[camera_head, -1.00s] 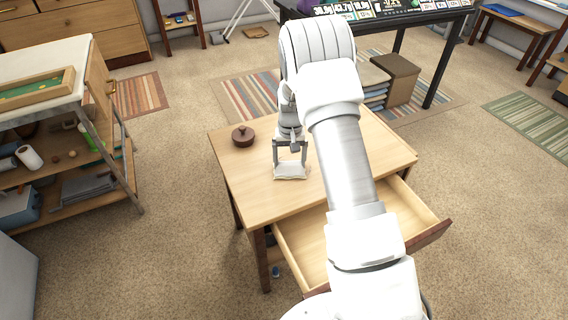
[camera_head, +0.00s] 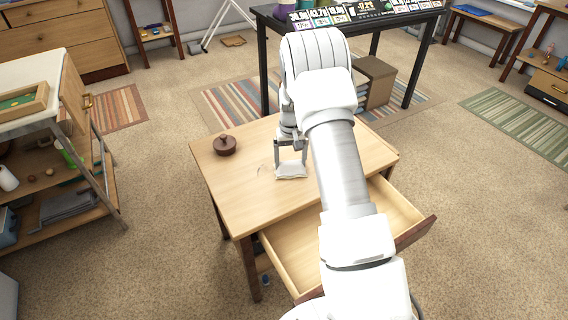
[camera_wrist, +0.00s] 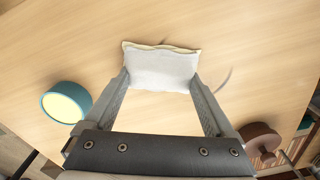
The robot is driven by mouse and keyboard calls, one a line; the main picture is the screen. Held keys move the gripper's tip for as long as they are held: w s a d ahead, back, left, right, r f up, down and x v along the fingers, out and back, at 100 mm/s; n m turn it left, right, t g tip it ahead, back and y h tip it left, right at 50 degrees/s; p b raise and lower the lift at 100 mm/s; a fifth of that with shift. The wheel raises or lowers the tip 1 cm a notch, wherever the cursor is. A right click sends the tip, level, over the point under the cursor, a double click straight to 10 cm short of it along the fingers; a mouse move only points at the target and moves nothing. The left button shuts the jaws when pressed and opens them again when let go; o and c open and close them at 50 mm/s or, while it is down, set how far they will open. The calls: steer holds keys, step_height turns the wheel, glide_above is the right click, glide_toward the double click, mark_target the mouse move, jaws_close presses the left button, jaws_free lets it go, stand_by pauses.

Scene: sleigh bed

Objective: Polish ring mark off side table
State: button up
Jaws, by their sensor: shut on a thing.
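My gripper (camera_head: 290,172) is shut on a white folded cloth (camera_wrist: 162,68) at the side table's top. The cloth also shows in the head view (camera_head: 290,171), low at the wooden side table (camera_head: 235,195); whether it presses on the wood I cannot tell. A faint grey curved ring mark (camera_wrist: 226,79) shows beside the cloth in the wrist view. It shows faintly left of the cloth in the head view (camera_head: 262,169). Part of the mark may be hidden under the cloth.
A brown lidded pot (camera_head: 225,145) stands on the table's left part. A teal tin with a yellow top (camera_wrist: 66,102) shows in the wrist view, hidden in the head view. The table's drawer (camera_head: 290,240) is pulled open. A shelf cart (camera_head: 60,160) stands left.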

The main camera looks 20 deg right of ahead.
steer(key=shift+w+d, duration=0.1)
steer(key=shift+d, duration=0.2)
steer(key=shift+d+f, duration=0.1)
steer(key=shift+f, duration=0.05)
